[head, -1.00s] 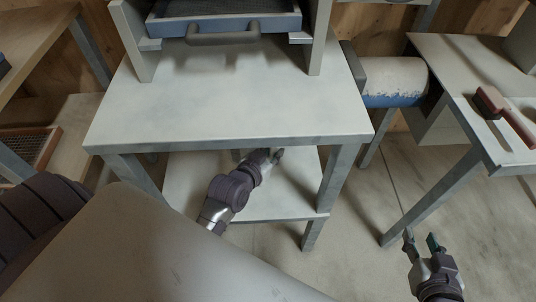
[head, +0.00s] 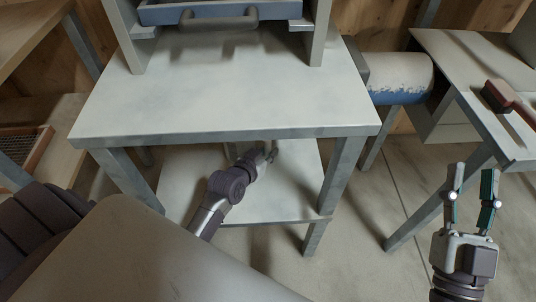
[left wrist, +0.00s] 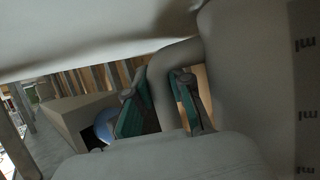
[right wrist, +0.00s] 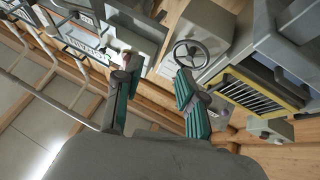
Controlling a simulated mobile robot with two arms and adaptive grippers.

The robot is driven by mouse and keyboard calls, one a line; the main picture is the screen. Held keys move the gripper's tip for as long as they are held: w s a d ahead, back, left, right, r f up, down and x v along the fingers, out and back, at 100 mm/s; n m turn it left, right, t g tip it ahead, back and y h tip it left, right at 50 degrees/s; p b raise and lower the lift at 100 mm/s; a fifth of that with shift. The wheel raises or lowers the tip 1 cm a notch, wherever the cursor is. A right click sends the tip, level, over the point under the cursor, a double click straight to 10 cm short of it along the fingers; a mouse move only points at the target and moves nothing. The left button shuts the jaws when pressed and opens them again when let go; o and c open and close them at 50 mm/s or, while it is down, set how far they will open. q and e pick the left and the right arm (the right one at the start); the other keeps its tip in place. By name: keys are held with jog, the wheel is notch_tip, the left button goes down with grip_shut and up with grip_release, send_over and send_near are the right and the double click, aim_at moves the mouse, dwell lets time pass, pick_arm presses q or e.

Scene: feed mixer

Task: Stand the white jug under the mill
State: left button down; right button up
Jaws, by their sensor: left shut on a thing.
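The white jug (left wrist: 245,75) fills the right of the left wrist view, with dark volume marks on its side. Its handle (left wrist: 162,82) passes between the fingers of my left gripper (left wrist: 160,105), which is shut on it. In the head view my left gripper (head: 268,151) reaches over the lower shelf, under the table top, which hides the jug there. My right gripper (head: 472,190) is open and empty at the right, above the floor. I cannot tell which fixture is the mill; an upright frame (head: 318,45) with a blue-edged drawer (head: 220,14) stands on the table.
The table top (head: 220,95) is bare in front of the frame. Its legs and front edge surround the lower shelf (head: 290,195). A blue-and-white cylinder (head: 400,78) lies at the right, near a side table with a brush (head: 500,97). Floor between the tables is clear.

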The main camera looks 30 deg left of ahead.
pick_arm(q)
jog(key=shift+f, duration=0.1)
pick_arm(e)
jog(key=shift+s+r, duration=0.2)
jog(key=shift+r, duration=0.1)
pick_arm(q)
jog(key=shift+f, duration=0.1)
jog(key=c, duration=1)
grip_release()
jog(key=shift+c, duration=0.2)
pick_arm(e)
jog(key=shift+t, duration=0.3)
jog(key=shift+r, duration=0.1)
